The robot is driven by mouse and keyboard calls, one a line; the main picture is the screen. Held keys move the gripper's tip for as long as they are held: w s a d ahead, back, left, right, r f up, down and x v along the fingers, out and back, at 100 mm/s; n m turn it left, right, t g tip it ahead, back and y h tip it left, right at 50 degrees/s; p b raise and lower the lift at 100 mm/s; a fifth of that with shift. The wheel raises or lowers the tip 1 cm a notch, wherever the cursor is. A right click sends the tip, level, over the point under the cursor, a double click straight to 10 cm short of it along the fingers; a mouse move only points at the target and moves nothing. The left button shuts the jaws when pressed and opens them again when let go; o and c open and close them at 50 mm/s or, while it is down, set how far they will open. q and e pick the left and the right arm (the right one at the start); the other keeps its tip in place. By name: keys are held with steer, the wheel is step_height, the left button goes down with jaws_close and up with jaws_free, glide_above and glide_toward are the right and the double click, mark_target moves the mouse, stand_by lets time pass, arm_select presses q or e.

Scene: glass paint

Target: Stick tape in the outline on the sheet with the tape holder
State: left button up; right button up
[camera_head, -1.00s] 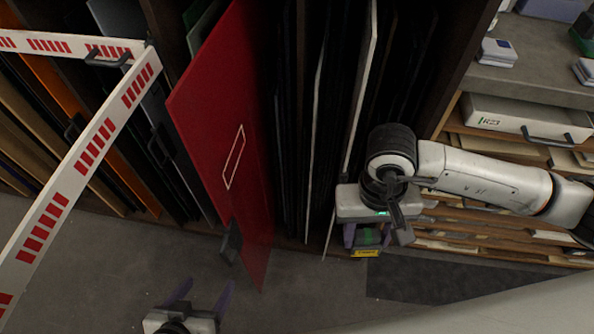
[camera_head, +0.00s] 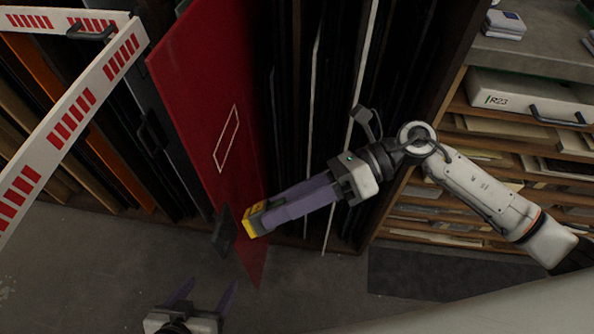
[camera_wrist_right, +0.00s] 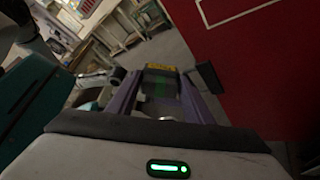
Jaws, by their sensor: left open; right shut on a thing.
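The red sheet (camera_head: 190,90) stands upright and slanted in the rack, with a white four-sided outline (camera_head: 227,138) on its face. The sheet also fills the right side of the right wrist view (camera_wrist_right: 245,60). My right gripper (camera_head: 262,213) is shut on the tape holder (camera_head: 252,220), a dark and yellow block, and points it left toward the sheet's lower part, below and right of the outline. The tape holder also shows between the purple fingers in the right wrist view (camera_wrist_right: 160,86). I cannot tell whether it touches the sheet. My left gripper (camera_head: 207,290) is open and empty at the bottom.
A dark handle or clamp (camera_head: 223,232) sits at the sheet's lower edge, close to the tape holder. A white barrier with red marks (camera_head: 70,125) crosses the left. Dark upright panels (camera_head: 330,90) stand right of the sheet. A drawer (camera_head: 530,100) is at right.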

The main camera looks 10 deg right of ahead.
steer(key=w+d+m+t+y+b, duration=0.2)
steer(key=w+d+m+t+y, duration=0.1)
steer(key=w+m+t, duration=0.4)
arm_select(q)
steer(key=shift+s+d+f+p, duration=0.1)
steer(key=shift+s+f+p, duration=0.25)
steer(key=shift+f+p, duration=0.35)
arm_select(e)
steer(key=shift+n+t, duration=0.6)
steer(key=shift+n, duration=0.1)
steer(key=x, duration=0.5)
steer(key=shift+s+a+r, duration=0.1)
steer(key=shift+a+r, duration=0.2)
steer(key=shift+r, duration=0.1)
arm_select(q)
steer(key=shift+r, duration=0.15)
steer(key=shift+w+r, duration=0.1)
steer(key=shift+w, duration=0.05)
arm_select(e)
steer(key=shift+x, duration=0.9)
steer(key=shift+f, duration=0.1)
